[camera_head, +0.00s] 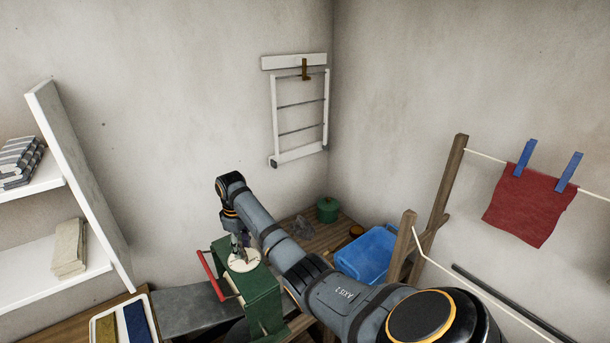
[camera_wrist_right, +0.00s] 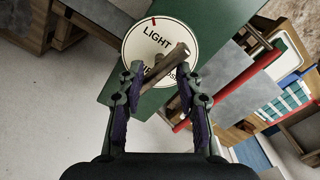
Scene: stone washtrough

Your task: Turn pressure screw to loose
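A green mangle (camera_head: 262,297) stands at the lower middle of the head view with a round white dial (camera_head: 243,261) on top. In the right wrist view the dial (camera_wrist_right: 143,33) reads "LIGHT", has a red mark at its rim, and lower lettering is partly covered. The pressure screw's brown bar handle (camera_wrist_right: 172,60) lies diagonally over the dial. My right gripper (camera_head: 238,242) points down at it; in the wrist view its fingertips (camera_wrist_right: 159,76) are apart, with the bar between them. Whether both fingers press on it is unclear. My left gripper is not in view.
A blue tub (camera_head: 368,254) and green pot (camera_head: 327,210) stand behind my right arm. Wooden posts (camera_head: 447,185) carry a line with a red cloth (camera_head: 530,206). White shelves (camera_head: 50,260) are left.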

